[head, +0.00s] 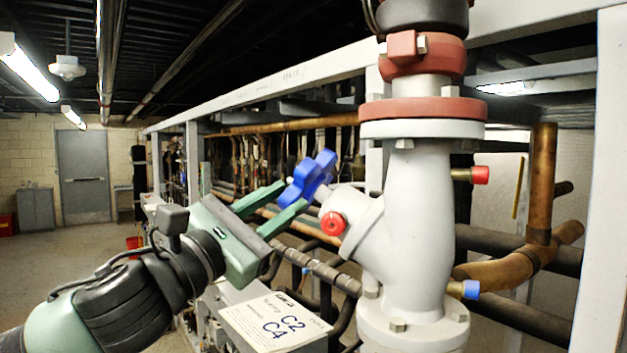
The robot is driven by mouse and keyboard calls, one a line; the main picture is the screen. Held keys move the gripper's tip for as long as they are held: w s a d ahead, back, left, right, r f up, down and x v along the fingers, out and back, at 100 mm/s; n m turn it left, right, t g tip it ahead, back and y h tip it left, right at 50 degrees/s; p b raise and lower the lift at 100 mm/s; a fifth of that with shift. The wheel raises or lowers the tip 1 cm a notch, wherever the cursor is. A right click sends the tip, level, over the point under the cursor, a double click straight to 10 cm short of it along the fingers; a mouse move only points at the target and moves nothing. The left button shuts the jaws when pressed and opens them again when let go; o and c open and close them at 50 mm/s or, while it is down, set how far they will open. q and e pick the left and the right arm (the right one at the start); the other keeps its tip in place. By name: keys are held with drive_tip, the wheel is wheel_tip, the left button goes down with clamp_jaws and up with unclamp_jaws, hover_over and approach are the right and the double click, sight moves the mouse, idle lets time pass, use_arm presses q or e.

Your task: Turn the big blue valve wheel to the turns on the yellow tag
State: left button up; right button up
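The blue valve wheel (318,172) is a lobed handwheel on a slanted stem at the left of the large grey valve body (410,225). My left gripper (296,193) reaches up from the lower left. Its two green fingers are spread apart, with their tips at the wheel's near left edge. A blue lobe shows between the tips; I cannot tell whether the fingers touch it. No clearly yellow tag with a readable turn count shows. A pale card (262,334) below carries handwritten "C2" and "C4"; its smaller writing is unreadable. My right gripper is out of view.
A red cap (333,223) sits on the valve just below the wheel. Another red cap (480,175) and a blue cap (471,290) stick out right. Copper pipes (530,265) and white rack beams surround the valve. Open floor (70,260) lies left.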

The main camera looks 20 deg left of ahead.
sight(312, 194)
use_arm(q)
drive_tip(key=p+x, duration=0.2)
drive_tip(key=x, duration=0.4)
drive_tip(key=shift+d+r+p, duration=0.15)
drive_tip(key=shift+p, duration=0.2)
drive_tip(key=shift+w+d, duration=0.15)
drive_tip(key=shift+w, duration=0.3)
drive_tip(key=shift+s, duration=0.1)
drive_tip(key=shift+c, duration=0.9)
clamp_jaws()
